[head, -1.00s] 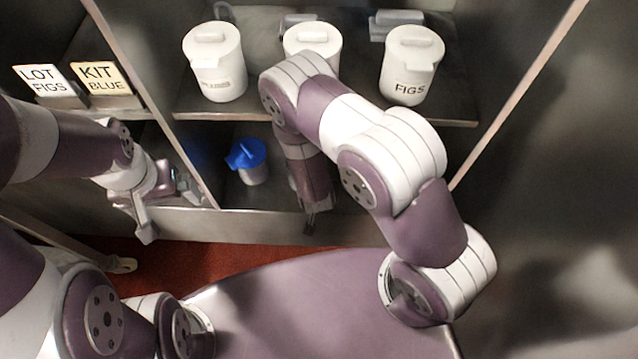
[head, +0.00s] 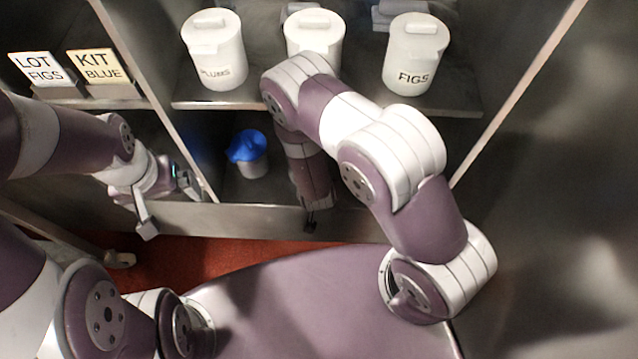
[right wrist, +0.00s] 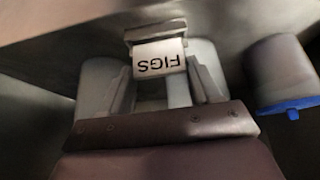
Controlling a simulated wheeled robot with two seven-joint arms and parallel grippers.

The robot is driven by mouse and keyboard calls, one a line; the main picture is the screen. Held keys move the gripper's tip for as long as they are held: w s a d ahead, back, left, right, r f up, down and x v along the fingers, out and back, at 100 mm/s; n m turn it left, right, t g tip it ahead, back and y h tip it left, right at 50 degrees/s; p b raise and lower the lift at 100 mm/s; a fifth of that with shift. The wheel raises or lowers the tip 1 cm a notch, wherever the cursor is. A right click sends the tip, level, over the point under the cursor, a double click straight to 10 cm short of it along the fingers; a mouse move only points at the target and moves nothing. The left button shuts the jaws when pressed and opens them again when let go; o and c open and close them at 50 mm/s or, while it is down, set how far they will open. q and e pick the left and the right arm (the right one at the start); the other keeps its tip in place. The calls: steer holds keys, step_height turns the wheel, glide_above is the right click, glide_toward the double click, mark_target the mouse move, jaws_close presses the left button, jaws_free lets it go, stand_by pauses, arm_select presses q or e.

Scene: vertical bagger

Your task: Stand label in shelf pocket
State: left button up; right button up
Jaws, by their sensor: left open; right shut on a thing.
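In the right wrist view, a white label reading FIGS (right wrist: 158,59) shows upside down between the fingers of my right gripper (right wrist: 160,82), which is shut on it. A grey bar (right wrist: 153,33) runs along the label's far edge; I cannot tell whether it is a pocket. In the head view my right gripper (head: 310,226) points down at the front of the lower middle compartment, and the label is too small or hidden to make out. My left gripper (head: 170,205) is open and empty by the lower left compartment.
Cards reading LOT FIGS (head: 40,68) and KIT BLUE (head: 98,66) stand in holders on the left shelf. White canisters PLUMS (head: 214,50), FIGS (head: 415,55) and one partly hidden (head: 313,30) stand on the upper shelf. A blue-lidded jar (head: 253,168) is left of my right gripper.

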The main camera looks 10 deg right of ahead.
stand_by(0.4)
steer(key=shift+f, duration=0.2)
steer(key=shift+f+b, duration=0.5)
steer(key=shift+f, duration=0.2)
stand_by(0.7)
steer(key=o, duration=1.2)
steer(key=shift+o, duration=0.2)
steer(key=p+v, duration=0.6)
steer(key=v, duration=0.1)
